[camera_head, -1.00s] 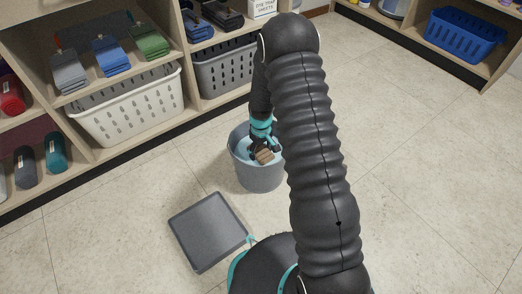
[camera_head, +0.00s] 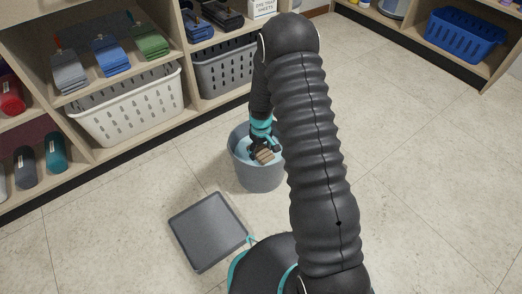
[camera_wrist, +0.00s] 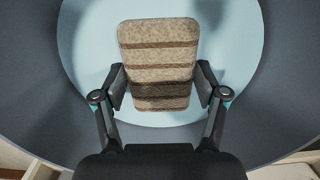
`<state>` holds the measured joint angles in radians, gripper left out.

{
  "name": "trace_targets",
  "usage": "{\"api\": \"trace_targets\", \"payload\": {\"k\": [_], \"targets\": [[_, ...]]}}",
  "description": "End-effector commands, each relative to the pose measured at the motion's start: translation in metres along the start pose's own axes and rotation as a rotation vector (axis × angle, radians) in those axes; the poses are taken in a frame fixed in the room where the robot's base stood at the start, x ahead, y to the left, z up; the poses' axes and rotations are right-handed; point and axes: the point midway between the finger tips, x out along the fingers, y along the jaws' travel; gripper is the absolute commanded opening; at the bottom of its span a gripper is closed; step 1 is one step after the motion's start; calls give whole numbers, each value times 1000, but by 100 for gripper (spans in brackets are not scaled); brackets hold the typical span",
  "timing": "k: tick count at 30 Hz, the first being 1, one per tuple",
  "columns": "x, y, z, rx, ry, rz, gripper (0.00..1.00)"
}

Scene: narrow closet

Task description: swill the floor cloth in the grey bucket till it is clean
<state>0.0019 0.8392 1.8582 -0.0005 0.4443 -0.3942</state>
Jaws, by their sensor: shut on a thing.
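The grey bucket (camera_head: 258,177) stands on the floor with pale blue water in it, partly hidden by my arm in the head view. Its inner wall (camera_wrist: 40,75) surrounds the water in the wrist view. The floor cloth (camera_wrist: 158,62) is a tan, folded-looking pad with darker brown bands across it. It also shows as a small tan patch in the head view (camera_head: 264,156). My gripper (camera_wrist: 161,88) points down into the bucket and is shut on the cloth, one finger at each side. I cannot tell how deep the cloth sits in the water.
A grey tray (camera_head: 208,232) lies on the floor in front of the bucket. Shelves with a white basket (camera_head: 128,110), a grey basket (camera_head: 226,70) and folded cloths stand behind and left. A blue basket (camera_head: 465,36) sits at the upper right. The floor at right is clear.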

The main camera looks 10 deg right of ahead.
Motion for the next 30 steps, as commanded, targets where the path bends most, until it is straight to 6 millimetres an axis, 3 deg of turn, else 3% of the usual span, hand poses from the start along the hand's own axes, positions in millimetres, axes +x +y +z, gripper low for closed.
{"api": "trace_targets", "payload": {"k": [11,30], "targets": [[-3,0,0,0,1,0,44],[-61,0,0,0,0,0,44]]}}
